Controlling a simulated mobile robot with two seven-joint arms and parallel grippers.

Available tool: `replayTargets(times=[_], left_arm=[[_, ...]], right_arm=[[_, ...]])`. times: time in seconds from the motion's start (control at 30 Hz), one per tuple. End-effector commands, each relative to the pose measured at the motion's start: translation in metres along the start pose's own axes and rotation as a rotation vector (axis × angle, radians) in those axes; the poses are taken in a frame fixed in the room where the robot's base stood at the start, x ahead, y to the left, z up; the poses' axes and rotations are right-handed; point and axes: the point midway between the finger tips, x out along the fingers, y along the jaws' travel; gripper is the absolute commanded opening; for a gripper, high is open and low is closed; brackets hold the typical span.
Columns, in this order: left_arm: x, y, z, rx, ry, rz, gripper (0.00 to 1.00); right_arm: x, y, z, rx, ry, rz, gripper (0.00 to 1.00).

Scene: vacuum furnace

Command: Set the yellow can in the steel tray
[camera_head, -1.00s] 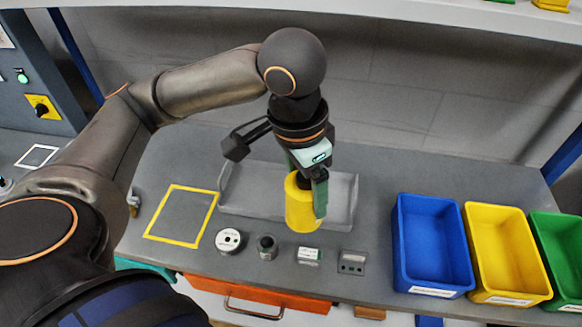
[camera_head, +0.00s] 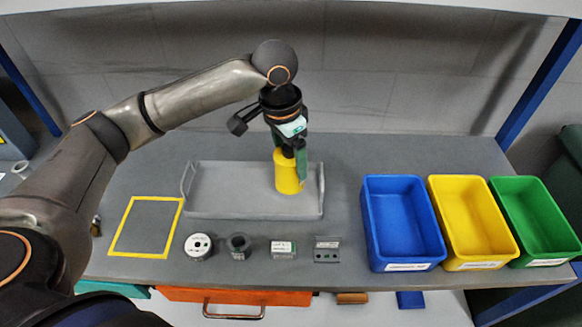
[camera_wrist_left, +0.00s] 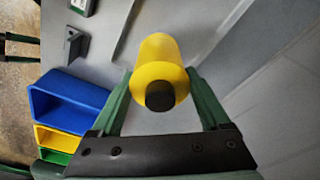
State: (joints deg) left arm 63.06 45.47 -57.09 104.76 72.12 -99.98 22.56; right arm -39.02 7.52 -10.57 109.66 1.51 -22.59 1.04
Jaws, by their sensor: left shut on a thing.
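The yellow can (camera_head: 287,176) is upright in my left gripper (camera_head: 298,165), over the right part of the steel tray (camera_head: 225,203). In the left wrist view the yellow can (camera_wrist_left: 158,60) sits between the two green fingers of my left gripper (camera_wrist_left: 163,85), its dark round end facing the camera. I cannot tell whether the can's bottom touches the tray floor. The tray is a shallow grey box with raised ends, on the grey bench. My right gripper is not in view.
Blue (camera_head: 402,225), yellow (camera_head: 470,220) and green (camera_head: 537,220) bins stand at the right. Several small parts, including a round white one (camera_head: 198,246), sit in front of the tray. A yellow-outlined square (camera_head: 147,226) lies left. The bench behind the tray is clear.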

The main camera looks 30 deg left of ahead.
Motion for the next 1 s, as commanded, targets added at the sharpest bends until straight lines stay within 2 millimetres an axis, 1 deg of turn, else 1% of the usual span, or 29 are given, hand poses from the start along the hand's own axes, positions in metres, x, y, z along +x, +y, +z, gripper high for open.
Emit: replayTargets(times=[0.1, 0.2, 0.3, 0.7, 0.73, 0.9, 1.0], left_arm=[[0.014, -0.006, -0.005, -0.001, -0.002, 0.000, 0.00], [0.029, -0.005, -0.002, 0.000, -0.001, -0.001, 0.00], [0.038, -0.005, -0.001, 0.001, 0.000, 0.000, 0.00], [0.042, -0.005, 0.000, 0.000, 0.000, 0.000, 0.00], [0.043, -0.005, 0.000, 0.000, -0.001, -0.001, 0.83], [0.043, -0.005, 0.000, 0.000, -0.001, 0.000, 1.00], [0.043, -0.005, 0.000, 0.000, -0.001, 0.000, 1.00]], right_arm=[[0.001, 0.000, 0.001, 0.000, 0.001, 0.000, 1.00], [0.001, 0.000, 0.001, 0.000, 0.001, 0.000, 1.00], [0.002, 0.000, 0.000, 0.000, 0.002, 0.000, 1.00], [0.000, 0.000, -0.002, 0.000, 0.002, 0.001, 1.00], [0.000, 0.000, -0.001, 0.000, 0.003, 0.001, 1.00], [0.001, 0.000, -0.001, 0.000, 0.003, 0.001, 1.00], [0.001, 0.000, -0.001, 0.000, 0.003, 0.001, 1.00]])
